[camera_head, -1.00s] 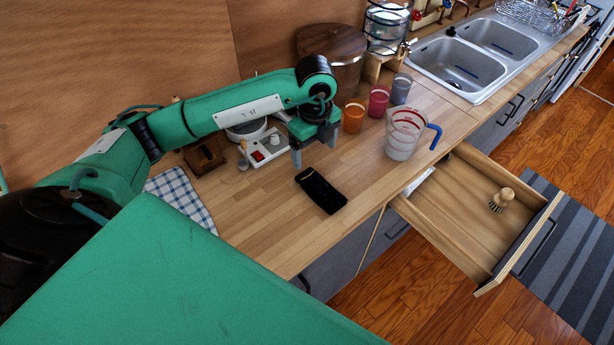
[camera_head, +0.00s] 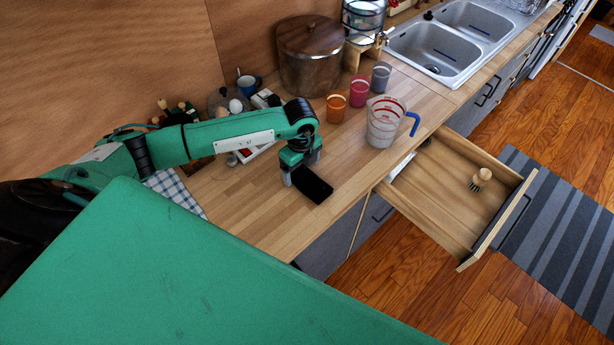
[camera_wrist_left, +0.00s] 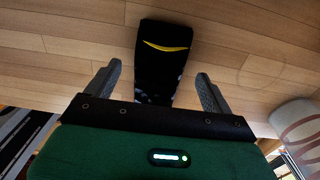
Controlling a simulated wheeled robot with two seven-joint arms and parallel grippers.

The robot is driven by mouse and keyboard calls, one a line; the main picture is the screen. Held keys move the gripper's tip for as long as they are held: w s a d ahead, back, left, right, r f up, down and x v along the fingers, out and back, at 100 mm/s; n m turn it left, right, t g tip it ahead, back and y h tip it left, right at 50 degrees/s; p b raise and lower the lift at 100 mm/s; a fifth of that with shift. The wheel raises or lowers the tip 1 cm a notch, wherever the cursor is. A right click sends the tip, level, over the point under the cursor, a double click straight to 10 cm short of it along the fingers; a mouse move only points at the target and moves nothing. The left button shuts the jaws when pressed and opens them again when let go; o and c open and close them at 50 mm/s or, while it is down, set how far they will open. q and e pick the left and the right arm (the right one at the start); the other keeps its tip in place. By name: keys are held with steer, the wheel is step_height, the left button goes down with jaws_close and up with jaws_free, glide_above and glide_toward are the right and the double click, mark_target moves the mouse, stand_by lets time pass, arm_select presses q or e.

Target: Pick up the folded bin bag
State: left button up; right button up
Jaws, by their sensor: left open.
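The folded bin bag (camera_head: 314,185) is a black, flat, oblong bundle lying on the wooden counter. In the left wrist view the bag (camera_wrist_left: 163,55) shows a yellow curved strip and lies between and beyond the two fingers. My left gripper (camera_head: 301,179) is right at the bag's far left end in the head view, pointing down. Its fingers (camera_wrist_left: 158,90) are apart, one on each side of the bag's near part, with gaps to both sides. The bag's near end is hidden behind the gripper body. My right gripper is not in view.
A measuring jug (camera_head: 383,124) with a blue handle stands right of the bag. Orange (camera_head: 336,108), pink (camera_head: 359,92) and grey (camera_head: 381,76) cups stand behind. An open drawer (camera_head: 440,195) holding a brush (camera_head: 481,178) juts out on the right. A checked cloth (camera_head: 178,195) lies left.

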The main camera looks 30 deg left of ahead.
arm_select(q)
steer(key=shift+f, duration=1.1)
steer(key=c, duration=1)
steer(key=shift+c, duration=0.2)
steer(key=shift+r, duration=0.15)
